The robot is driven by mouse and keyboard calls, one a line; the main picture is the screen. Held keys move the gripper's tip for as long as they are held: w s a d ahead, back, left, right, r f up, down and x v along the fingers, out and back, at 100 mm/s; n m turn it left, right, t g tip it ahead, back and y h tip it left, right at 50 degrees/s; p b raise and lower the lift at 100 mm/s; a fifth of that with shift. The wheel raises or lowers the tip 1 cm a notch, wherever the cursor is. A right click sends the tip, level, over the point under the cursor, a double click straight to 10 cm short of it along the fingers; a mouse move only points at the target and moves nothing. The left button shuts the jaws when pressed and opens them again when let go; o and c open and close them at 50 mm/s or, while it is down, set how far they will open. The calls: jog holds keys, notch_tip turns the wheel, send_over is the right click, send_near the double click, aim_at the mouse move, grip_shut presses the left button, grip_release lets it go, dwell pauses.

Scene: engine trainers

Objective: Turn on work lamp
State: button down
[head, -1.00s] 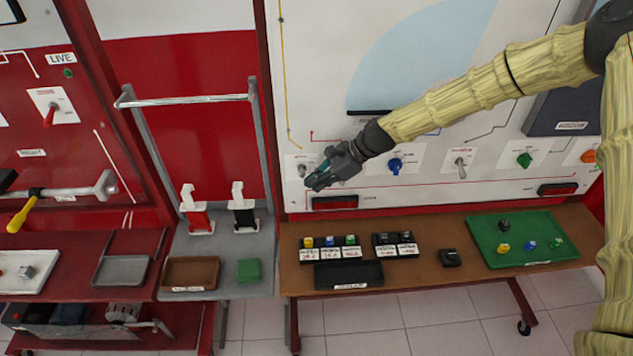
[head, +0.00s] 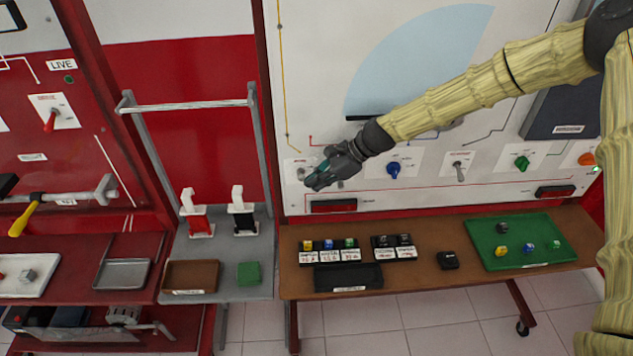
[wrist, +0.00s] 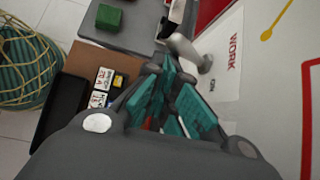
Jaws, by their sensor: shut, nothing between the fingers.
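The work lamp switch is a grey toggle lever (wrist: 190,52) on a white plate marked WORK and ON in the wrist view. In the head view its white plate (head: 293,170) shows at the left end of the big white panel, partly hidden by my gripper. My gripper (head: 312,183) is shut and empty, with its teal fingers in front of this plate. In the wrist view the fingertips (wrist: 174,68) are close beside the lever. I cannot tell whether they touch it. No lamp is clearly identifiable.
A blue knob (head: 393,170), another toggle (head: 459,172) and a green knob (head: 522,162) sit to the right on the panel. Below is a brown bench (head: 420,279) with labelled blocks, a black tray (head: 348,277) and a green tray (head: 490,232).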

jog(key=v, duration=0.7)
jog(key=shift+d, duration=0.15)
jog(key=shift+r, duration=0.15)
